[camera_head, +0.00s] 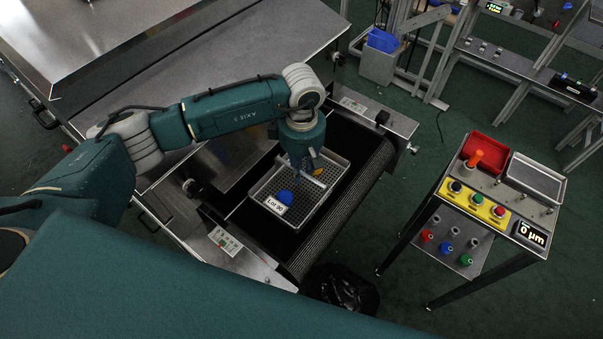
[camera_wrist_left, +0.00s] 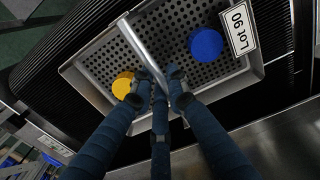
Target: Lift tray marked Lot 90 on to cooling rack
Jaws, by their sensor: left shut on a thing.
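A shallow perforated metal tray (camera_head: 312,200) sits over the dark conveyor belt; I cannot tell whether it is raised. A white label (camera_head: 276,206) on its near edge reads Lot 90. It holds a blue round piece (camera_head: 284,197) and a yellow one, mostly covered by my gripper in the head view. My left gripper (camera_head: 308,178) is over the tray. In the left wrist view my left gripper (camera_wrist_left: 163,88) is shut on the metal bar (camera_wrist_left: 143,48) across the tray (camera_wrist_left: 84,85). The yellow piece (camera_wrist_left: 122,86) is beside the fingers. My right gripper is out of view. I cannot identify the cooling rack.
The conveyor belt (camera_head: 352,193) ends in a ribbed edge. A control stand (camera_head: 500,226) with buttons, a red bin (camera_head: 486,152) and a grey tray (camera_head: 536,177) is at the right. A black bag (camera_head: 342,288) is below the belt's end. Green floor lies between belt and stand.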

